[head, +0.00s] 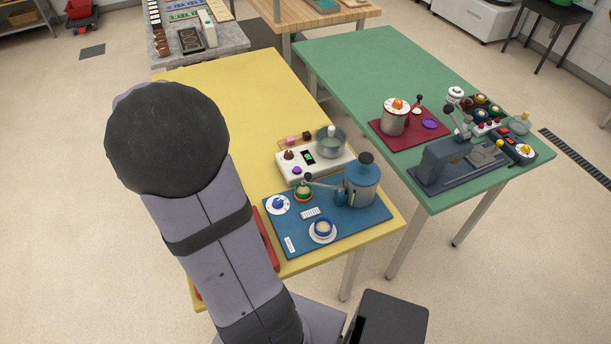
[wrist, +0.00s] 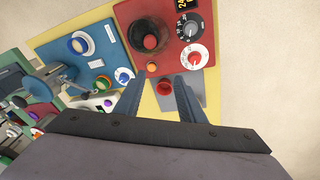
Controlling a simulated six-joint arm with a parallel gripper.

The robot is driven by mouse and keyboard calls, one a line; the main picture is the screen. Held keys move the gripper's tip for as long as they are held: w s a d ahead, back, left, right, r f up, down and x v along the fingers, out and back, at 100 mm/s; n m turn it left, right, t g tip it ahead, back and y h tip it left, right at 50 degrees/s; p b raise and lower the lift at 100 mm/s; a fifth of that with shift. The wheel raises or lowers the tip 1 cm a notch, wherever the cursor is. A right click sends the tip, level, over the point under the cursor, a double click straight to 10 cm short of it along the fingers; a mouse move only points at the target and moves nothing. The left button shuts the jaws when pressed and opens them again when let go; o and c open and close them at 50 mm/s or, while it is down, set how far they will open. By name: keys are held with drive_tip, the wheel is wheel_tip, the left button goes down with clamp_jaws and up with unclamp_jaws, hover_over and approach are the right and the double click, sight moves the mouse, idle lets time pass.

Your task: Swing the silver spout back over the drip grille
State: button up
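A blue-grey dispenser (head: 361,184) with a dark cap stands at the back right of a blue board (head: 350,232) on the yellow table. A thin grey spout-like arm (head: 325,185) reaches left from it, ending near a green-and-orange knob (head: 303,194). I cannot be sure this is the silver spout. A small white slotted plate (head: 310,213) lies on the board and may be the drip grille; the arm's tip is not over it. In the wrist view the dispenser (wrist: 42,85) is at the left. My gripper (wrist: 163,88) is open and empty, over the control panels, apart from the dispenser.
A red panel (wrist: 172,58) with a large black knob and dials lies below my gripper, beside a grey panel with a red button (wrist: 164,88). A green table (head: 375,75) holds other machines.

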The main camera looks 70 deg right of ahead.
drive_tip(key=s+d+f+m+g+b, duration=0.1)
drive_tip(key=s+d+m, duration=0.15)
drive_tip(key=d, duration=0.35)
drive_tip(key=s+d+m, duration=0.2)
drive_tip(key=d+m, duration=0.1)
drive_tip(key=d, duration=0.2)
drive_tip(key=m+g+h+b, duration=0.1)
drive_tip(key=m, duration=0.5)
approach(308, 174)
drive_tip(key=shift+p+x, duration=1.1)
drive_tip(key=shift+x, duration=2.85)
drive_tip(key=shift+a, duration=0.1)
drive_tip(key=shift+c, duration=0.6)
drive_tip(key=shift+w, duration=0.1)
clamp_jaws()
